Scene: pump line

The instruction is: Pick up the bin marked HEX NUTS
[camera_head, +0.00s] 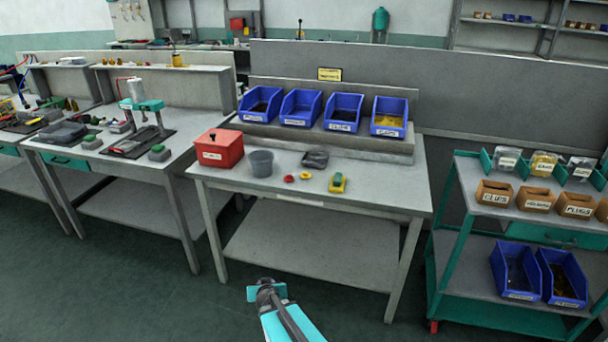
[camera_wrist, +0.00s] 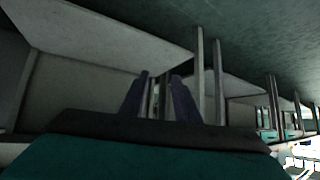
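Several blue open-front bins stand in a row on the raised shelf of the middle bench: one at the left end (camera_head: 260,104), one beside it (camera_head: 300,108), a third (camera_head: 343,113) and one at the right end with yellow contents (camera_head: 388,117). Two more blue bins, left (camera_head: 515,271) and right (camera_head: 562,278), sit on the cart's lower shelf. Each has a white label too small to read, so I cannot tell which says HEX NUTS. My gripper (camera_head: 268,290) is low in front of the bench, away from all bins. In the wrist view its fingers (camera_wrist: 160,85) stand apart with nothing between them.
The cart (camera_head: 470,193) stands right with small labelled boxes. Floor in front is clear.

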